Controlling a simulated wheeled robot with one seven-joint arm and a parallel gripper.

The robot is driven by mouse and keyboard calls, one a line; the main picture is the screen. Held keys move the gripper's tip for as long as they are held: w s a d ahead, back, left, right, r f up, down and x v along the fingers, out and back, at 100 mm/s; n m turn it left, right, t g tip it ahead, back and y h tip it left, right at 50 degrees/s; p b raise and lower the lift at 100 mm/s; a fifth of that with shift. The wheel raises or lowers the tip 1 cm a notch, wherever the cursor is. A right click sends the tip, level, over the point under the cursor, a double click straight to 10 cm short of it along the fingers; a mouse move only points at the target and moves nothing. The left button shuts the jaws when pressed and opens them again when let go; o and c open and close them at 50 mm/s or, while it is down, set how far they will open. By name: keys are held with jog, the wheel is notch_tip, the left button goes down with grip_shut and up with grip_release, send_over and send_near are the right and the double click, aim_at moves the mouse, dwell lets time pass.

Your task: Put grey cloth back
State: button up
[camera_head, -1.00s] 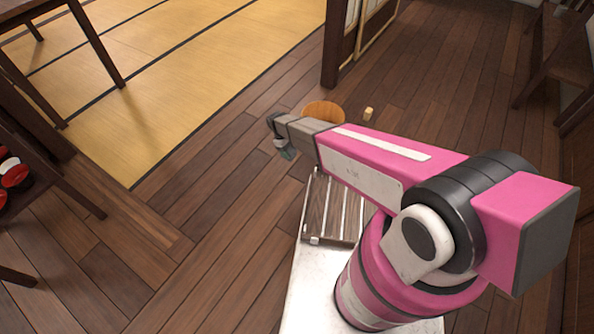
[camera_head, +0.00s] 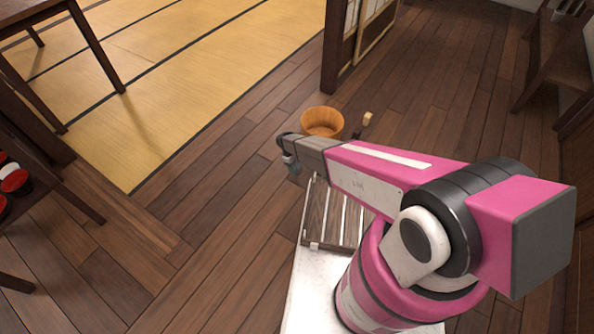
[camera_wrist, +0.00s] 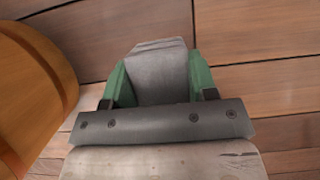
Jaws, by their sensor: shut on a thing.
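My gripper (camera_head: 291,164) hangs over the wooden floor at the end of my outstretched arm, just in front of a wooden bucket. In the wrist view its green fingers (camera_wrist: 157,72) are shut on the grey cloth (camera_wrist: 158,84), which lies between them as a folded strip. In the head view the cloth is too small to tell apart from the gripper. The round, open wooden bucket (camera_head: 321,121) stands on the floor just beyond my gripper, and its side fills the left of the wrist view (camera_wrist: 35,85).
A small brush-like thing (camera_head: 362,125) lies right of the bucket. A slatted rack (camera_head: 338,215) is on my base. A sliding-door post (camera_head: 336,50) stands beyond. Dark table legs (camera_head: 95,45) and red bowls (camera_head: 14,180) are at left. The floor left of my gripper is clear.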

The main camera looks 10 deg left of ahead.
jog(key=shift+w+d+f, duration=0.2)
jog(key=shift+w+f, duration=0.15)
jog(key=shift+w, duration=0.1)
jog(key=shift+f, duration=1.9)
jog(key=shift+f, duration=0.2)
jog(key=o, duration=0.9)
jog(key=v, duration=1.2)
jog(key=shift+r, duration=0.3)
